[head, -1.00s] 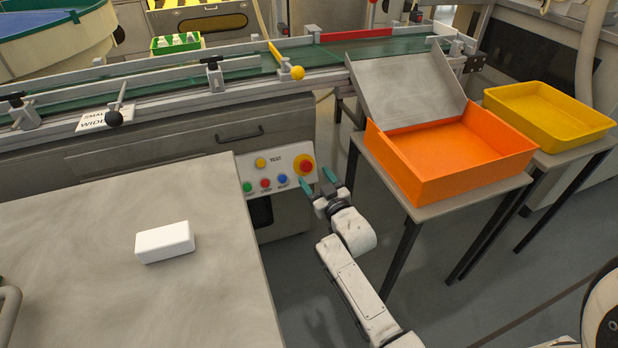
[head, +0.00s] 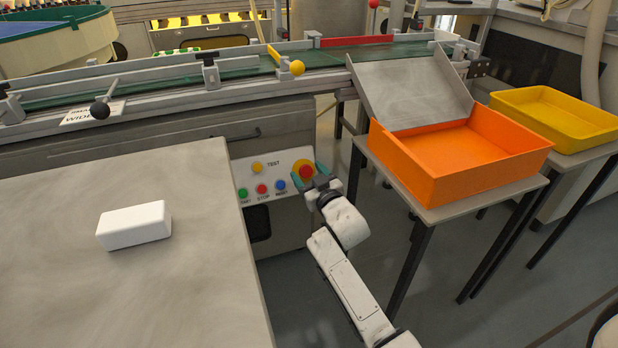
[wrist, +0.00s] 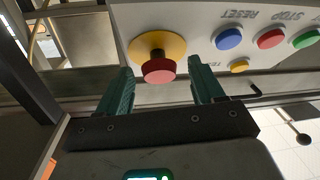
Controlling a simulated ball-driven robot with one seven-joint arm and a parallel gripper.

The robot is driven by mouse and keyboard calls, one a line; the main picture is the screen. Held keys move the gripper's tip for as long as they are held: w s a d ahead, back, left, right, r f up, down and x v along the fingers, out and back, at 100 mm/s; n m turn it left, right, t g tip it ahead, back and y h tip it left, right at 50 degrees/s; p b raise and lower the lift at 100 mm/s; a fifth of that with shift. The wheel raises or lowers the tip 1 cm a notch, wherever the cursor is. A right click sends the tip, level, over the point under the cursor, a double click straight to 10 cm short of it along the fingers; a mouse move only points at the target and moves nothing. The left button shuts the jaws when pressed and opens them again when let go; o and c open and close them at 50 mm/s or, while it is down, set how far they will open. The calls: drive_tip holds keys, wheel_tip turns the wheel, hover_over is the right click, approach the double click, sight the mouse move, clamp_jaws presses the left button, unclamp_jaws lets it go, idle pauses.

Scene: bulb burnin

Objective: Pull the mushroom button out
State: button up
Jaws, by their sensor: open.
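The red mushroom button (head: 306,171) sits on a yellow round plate (head: 299,164) at the right end of the control panel (head: 270,162). In the wrist view the red button (wrist: 159,71) stands out from its yellow plate (wrist: 152,46) and lies ahead of the jaws, between their lines and nearer the left finger. My gripper (head: 308,174) is open in front of the button, with one teal finger to each side in the head view. In the wrist view my gripper (wrist: 163,88) has nothing clamped in it. I cannot tell whether a finger touches the button.
Blue (wrist: 229,38), red, green and yellow small buttons sit beside the mushroom button. An orange bin (head: 455,160) on a stand is to the right. A grey table with a white block (head: 134,225) is at the left. A conveyor (head: 230,68) runs behind.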

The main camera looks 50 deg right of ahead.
drive_tip(key=shift+c, duration=0.2)
clamp_jaws()
idle(0.4)
